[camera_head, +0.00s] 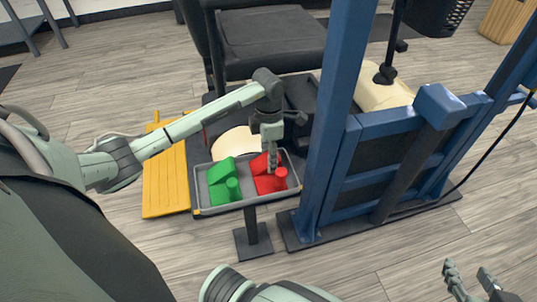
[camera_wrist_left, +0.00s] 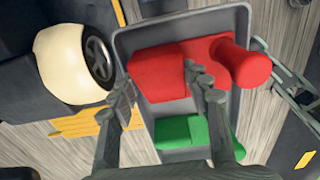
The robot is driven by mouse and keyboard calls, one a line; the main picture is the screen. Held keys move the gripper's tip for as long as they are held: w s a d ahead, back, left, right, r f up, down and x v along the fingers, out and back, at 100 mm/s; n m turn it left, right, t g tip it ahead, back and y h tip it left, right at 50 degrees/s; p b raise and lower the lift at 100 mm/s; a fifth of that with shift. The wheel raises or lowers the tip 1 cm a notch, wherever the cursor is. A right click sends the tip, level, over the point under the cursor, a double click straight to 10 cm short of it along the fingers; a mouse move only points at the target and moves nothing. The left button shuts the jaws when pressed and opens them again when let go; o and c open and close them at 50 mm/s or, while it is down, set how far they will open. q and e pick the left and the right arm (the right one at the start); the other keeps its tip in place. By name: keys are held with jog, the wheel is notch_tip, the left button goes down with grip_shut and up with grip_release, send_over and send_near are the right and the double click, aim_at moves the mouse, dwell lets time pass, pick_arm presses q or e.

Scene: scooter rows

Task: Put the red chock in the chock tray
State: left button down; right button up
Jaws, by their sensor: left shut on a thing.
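The red chock (camera_head: 270,182), a wedge with a round knob, is within the outline of the grey chock tray (camera_head: 225,207), at its right side. I cannot tell whether it rests on the tray floor. A green chock (camera_head: 223,188) of the same shape sits in the left side. My left gripper (camera_head: 271,160) reaches down from above and is shut on the red chock. In the left wrist view the red chock (camera_wrist_left: 160,75) lies between the fingers, with the tray (camera_wrist_left: 180,30) around it and the green chock (camera_wrist_left: 180,132) below. My right gripper (camera_head: 473,281) is open and empty at bottom right.
A blue post frame (camera_head: 335,120) stands close to the right of the tray. A yellow slatted ramp (camera_head: 166,175) lies to its left. A black scooter seat (camera_head: 270,35) and cream bodywork are behind. The tray stands on a dark pedestal (camera_head: 253,240). Floor in front is clear.

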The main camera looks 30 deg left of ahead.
pick_arm(q)
jog(key=shift+a+f+b, duration=0.25)
jog(key=shift+f+b, duration=0.1)
jog(key=shift+f, duration=0.15)
jog(key=c, duration=1.1)
grip_release()
jog(key=shift+s, duration=0.1)
jog(key=o, duration=0.5)
jog(key=shift+f, duration=0.3)
jog(key=shift+c, duration=0.2)
jog(key=shift+r, duration=0.15)
jog(key=shift+r, duration=0.15)
